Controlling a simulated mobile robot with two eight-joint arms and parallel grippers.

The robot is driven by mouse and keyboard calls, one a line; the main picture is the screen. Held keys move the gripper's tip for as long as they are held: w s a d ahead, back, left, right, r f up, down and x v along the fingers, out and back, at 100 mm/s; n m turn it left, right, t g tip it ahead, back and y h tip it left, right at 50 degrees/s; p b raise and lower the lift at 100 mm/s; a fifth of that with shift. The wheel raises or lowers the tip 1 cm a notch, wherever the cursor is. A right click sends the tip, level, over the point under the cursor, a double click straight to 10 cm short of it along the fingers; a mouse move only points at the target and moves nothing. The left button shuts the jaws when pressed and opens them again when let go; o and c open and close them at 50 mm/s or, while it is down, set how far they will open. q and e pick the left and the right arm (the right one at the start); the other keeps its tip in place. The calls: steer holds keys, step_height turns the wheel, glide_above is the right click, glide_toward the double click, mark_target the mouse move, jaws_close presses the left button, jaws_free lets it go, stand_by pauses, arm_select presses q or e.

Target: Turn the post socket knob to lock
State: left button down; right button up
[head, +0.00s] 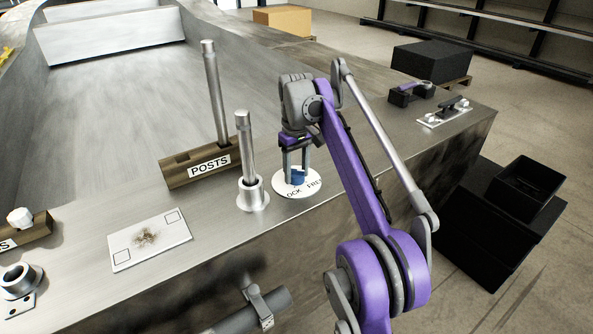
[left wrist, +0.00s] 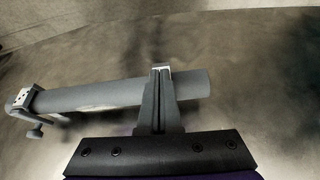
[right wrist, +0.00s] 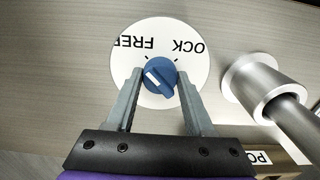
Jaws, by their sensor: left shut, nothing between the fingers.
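The post socket knob is a blue knob (right wrist: 160,76) on a round white dial (right wrist: 128,42) marked FREE and LOCK. Its white pointer mark is toward the FREE side. In the head view the dial (head: 282,188) lies on the metal deck, right of the upright post (head: 244,145) in its socket (head: 253,195). My right gripper (right wrist: 160,73) points down with one finger on each side of the knob. The fingers look spread, and I see no clear grip. My left gripper (left wrist: 162,72) is shut and empty, beside a grey pipe (left wrist: 95,97) in the left wrist view.
A wooden POSTS block (head: 180,173) holding another tall post (head: 215,95) stands left of the socket. A white plate (head: 150,241) lies further left. A black-handled fixture (head: 445,112) sits at the right deck end. Black bins (head: 527,187) stand on the floor.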

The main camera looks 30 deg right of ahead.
jaws_close()
arm_select(q)
steer(key=shift+r, duration=0.15)
arm_select(e)
steer(key=shift+m, duration=0.3)
steer(key=m+p, duration=0.2)
steer(key=m, duration=0.1)
steer(key=shift+r, duration=0.15)
steer(key=m+p, duration=0.1)
steer(key=m, duration=0.3)
steer(key=m+p, duration=0.1)
steer(key=m, duration=0.4)
steer(key=shift+p, duration=0.3)
arm_select(q)
step_height(320, 180, up, 7)
steer(key=w, duration=0.2)
steer(key=shift+w+t+p, duration=0.3)
steer(key=shift+w+p, duration=0.05)
arm_select(e)
steer(key=m, duration=0.5)
steer(key=shift+m, duration=0.3)
